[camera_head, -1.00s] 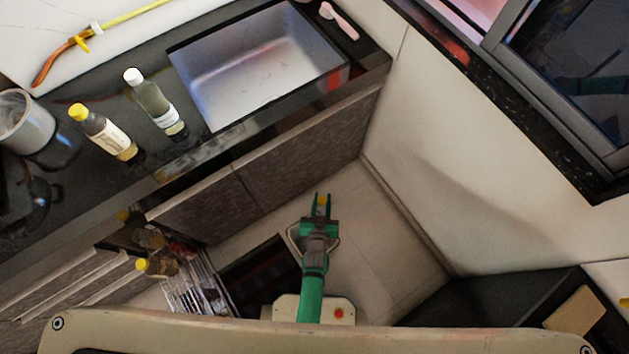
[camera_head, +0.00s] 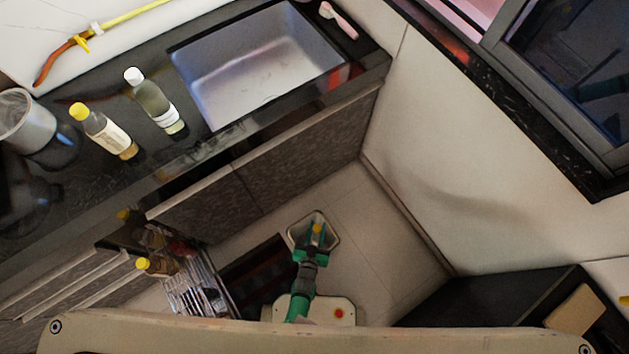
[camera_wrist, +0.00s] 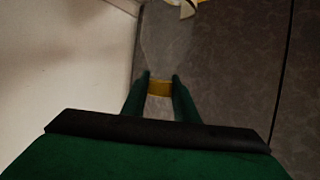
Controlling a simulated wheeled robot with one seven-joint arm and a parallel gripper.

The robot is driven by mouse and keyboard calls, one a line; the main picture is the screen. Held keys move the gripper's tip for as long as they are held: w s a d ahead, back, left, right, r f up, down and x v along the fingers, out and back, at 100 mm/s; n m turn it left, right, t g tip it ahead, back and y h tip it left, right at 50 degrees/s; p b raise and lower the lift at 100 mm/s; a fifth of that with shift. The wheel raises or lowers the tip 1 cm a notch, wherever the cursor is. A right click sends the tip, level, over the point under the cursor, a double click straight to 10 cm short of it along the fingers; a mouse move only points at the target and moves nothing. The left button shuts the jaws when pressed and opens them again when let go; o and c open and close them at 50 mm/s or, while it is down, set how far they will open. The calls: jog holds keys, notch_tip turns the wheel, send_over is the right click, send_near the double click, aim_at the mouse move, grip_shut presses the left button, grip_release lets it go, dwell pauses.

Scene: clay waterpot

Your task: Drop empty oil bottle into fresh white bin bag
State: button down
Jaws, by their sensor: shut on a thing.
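My gripper (camera_head: 317,229) is shut on the yellow cap of a clear bottle (camera_wrist: 165,45). In the wrist view, the green fingers sit on both sides of the cap and the see-through body extends away from them, with a pale label at the top edge. In the head view only the yellow cap shows clearly, between the fingers. A small bin with a pale rim (camera_head: 337,241) stands on the floor. My gripper and the cap overlap its opening in the picture; their height above it is unclear. I cannot make out a separate white bag in it.
A yellow-capped bottle (camera_head: 104,132) and a white-capped bottle (camera_head: 154,103) stand on the dark counter (camera_head: 75,195) by the sink (camera_head: 262,65). An open rack (camera_head: 195,290) with bottles is at lower left. A wall bounds the floor at right.

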jog(key=shift+f, duration=1)
jog(key=c, duration=1.3)
grip_release()
jog(key=shift+c, duration=0.2)
jog(key=v, duration=1)
jog(key=shift+s+r, duration=0.25)
jog(key=shift+s, duration=0.1)
